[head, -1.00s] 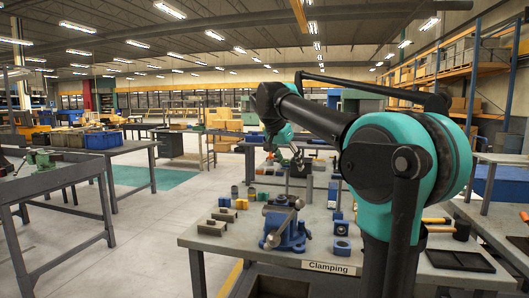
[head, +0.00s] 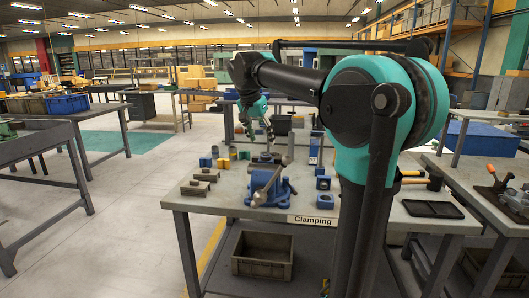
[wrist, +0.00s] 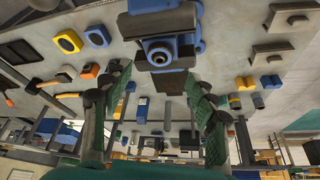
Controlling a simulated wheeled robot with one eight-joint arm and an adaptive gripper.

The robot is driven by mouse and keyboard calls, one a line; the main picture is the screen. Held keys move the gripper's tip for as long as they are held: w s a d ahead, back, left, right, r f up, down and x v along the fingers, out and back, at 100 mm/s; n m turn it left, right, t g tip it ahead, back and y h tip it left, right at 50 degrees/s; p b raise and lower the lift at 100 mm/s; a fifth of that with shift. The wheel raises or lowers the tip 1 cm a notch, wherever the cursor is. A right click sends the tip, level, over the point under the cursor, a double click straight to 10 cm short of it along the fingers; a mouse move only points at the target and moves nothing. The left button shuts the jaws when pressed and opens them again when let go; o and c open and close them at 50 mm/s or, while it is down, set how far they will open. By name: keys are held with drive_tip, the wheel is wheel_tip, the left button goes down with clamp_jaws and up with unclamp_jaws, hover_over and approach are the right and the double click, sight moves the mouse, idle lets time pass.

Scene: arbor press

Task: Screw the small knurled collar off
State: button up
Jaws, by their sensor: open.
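A blue bench vise (head: 276,190) with a grey bar stands on the front part of the bench labelled Clamping. In the wrist view, which looks upside down, the vise (wrist: 155,22) is at the top centre, with a round end (wrist: 160,54) facing me. I cannot make out a small knurled collar for certain. My gripper (wrist: 160,95) is open, its two green-padded fingers spread wide with nothing held between them. In the head view my gripper (head: 269,136) is above and behind the vise, small and partly hard to see.
A black tray (head: 432,209) is farther right. A grey crate (head: 262,255) sits under the bench. Open floor lies at the left.

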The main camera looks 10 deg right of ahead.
sight(265, 154)
drive_tip(key=x, duration=0.6)
drive_tip(key=shift+w+d+f, duration=0.1)
drive_tip(key=shift+f, duration=0.25)
